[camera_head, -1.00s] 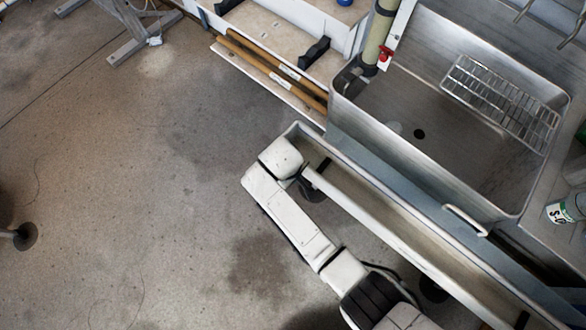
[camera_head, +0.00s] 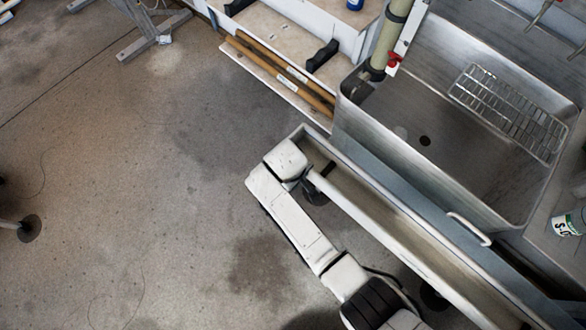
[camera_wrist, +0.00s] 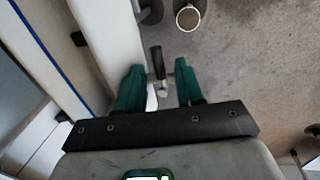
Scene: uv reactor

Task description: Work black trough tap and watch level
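A long narrow metal trough (camera_head: 400,230) runs diagonally below the sink in the head view. My white arm lies along its floor side, with its wrist end near the trough's upper end. In the wrist view, my gripper (camera_wrist: 158,68) has two green fingers standing apart. A black tap handle (camera_wrist: 156,60) shows in the gap between the fingertips, with a pale metal part below it. I cannot tell whether either finger touches it. The trough's pale wall (camera_wrist: 112,35) is to the left. The gripper is hidden in the head view, and no water level is discernible.
A steel sink (camera_head: 390,140) with a wire rack (camera_head: 508,112) stands beyond the trough. A pale pipe with a red valve (camera_head: 394,61) rises at its corner. A round cup-like vessel (camera_wrist: 187,18) shows in the wrist view. The concrete floor (camera_head: 150,190) at left is mostly clear.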

